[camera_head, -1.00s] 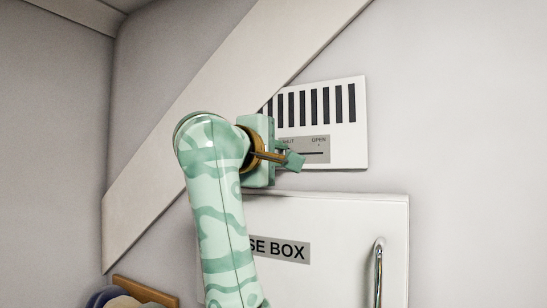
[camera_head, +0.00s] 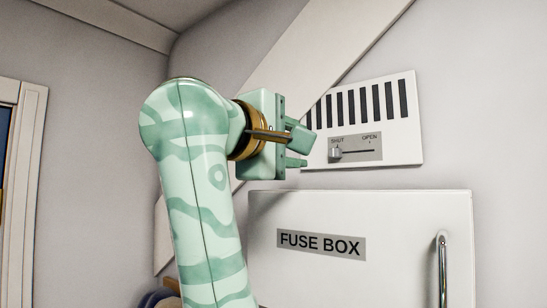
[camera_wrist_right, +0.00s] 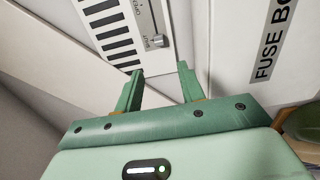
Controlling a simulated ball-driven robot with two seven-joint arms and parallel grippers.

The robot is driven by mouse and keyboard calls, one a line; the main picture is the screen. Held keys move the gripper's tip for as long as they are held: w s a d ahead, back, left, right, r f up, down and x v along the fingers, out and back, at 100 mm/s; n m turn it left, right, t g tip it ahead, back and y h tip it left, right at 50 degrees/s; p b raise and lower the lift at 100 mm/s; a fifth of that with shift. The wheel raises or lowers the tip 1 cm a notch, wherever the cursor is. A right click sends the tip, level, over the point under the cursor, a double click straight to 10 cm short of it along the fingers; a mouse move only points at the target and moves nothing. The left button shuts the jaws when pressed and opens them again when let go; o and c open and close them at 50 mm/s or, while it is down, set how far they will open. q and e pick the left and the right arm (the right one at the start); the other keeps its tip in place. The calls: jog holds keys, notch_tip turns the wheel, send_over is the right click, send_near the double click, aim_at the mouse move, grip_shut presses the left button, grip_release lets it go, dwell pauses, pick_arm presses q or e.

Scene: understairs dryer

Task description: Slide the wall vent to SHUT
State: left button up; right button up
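The white wall vent (camera_head: 413,140) has black slots and a grey slider plate marked SHUT at left and OPEN at right. Its slider knob (camera_head: 335,152) stands at the left end of the track, under SHUT. In the right wrist view the knob (camera_wrist_right: 157,41) also shows near the SHUT end, beyond the fingertips. My right gripper (camera_head: 306,149) is just left of the knob in the head view, apart from it. Its two fingers are spread with nothing between them, as the right wrist view (camera_wrist_right: 160,72) also shows. My left gripper is not in view.
A white fuse box (camera_head: 400,215) with a vertical metal handle (camera_head: 443,270) sits on the wall below the vent. A sloping white stair beam (camera_head: 310,60) runs behind my right gripper. The wall right of the vent is bare.

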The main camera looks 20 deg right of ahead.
jog(key=shift+b+v, duration=0.5)
jog(key=shift+v, duration=2.2)
